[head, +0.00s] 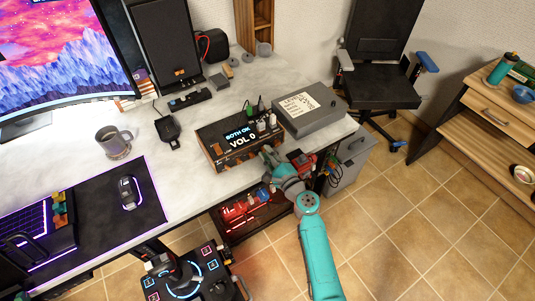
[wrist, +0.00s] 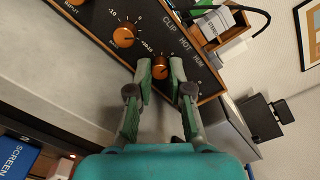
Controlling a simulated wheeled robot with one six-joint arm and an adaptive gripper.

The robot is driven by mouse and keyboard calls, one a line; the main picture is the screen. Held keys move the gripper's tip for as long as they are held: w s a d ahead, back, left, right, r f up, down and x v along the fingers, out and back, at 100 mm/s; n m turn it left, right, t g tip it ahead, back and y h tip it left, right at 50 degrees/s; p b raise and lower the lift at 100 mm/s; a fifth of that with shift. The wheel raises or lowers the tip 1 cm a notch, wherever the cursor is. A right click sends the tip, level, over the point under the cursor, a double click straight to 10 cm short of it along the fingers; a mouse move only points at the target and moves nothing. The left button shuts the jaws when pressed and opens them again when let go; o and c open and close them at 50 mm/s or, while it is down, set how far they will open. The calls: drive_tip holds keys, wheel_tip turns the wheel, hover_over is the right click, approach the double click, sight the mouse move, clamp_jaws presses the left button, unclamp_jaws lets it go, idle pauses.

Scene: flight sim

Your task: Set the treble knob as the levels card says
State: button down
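The dark amplifier with a wooden edge (head: 212,150) stands near the desk's front edge; its display (head: 240,137) reads "BOTH OK" and "VOL 0". In the wrist view, an orange knob (wrist: 160,67) sits between my gripper's fingertips (wrist: 161,72), one close on each side. Whether both touch it is unclear. Its label and pointer are hidden or too small to read. Another orange knob (wrist: 123,37) with a -10 to +10 scale is to its left. My gripper in the head view (head: 270,158) is at the amplifier's front right. A white card (head: 299,106) lies on a grey box; its writing is illegible here.
The grey box (head: 318,120) stands right of the amplifier. Small plugs (head: 260,108) stand on the amplifier's top. A mug (head: 113,142) and a mouse (head: 127,192) are to the left. A joystick panel (head: 185,270) is in front, and a black chair (head: 375,85) is behind right.

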drive_tip(key=shift+n, duration=0.3)
drive_tip(key=n, duration=0.3)
drive_tip(key=shift+n, duration=2.1)
drive_tip(key=c, duration=1.1)
unclamp_jaws()
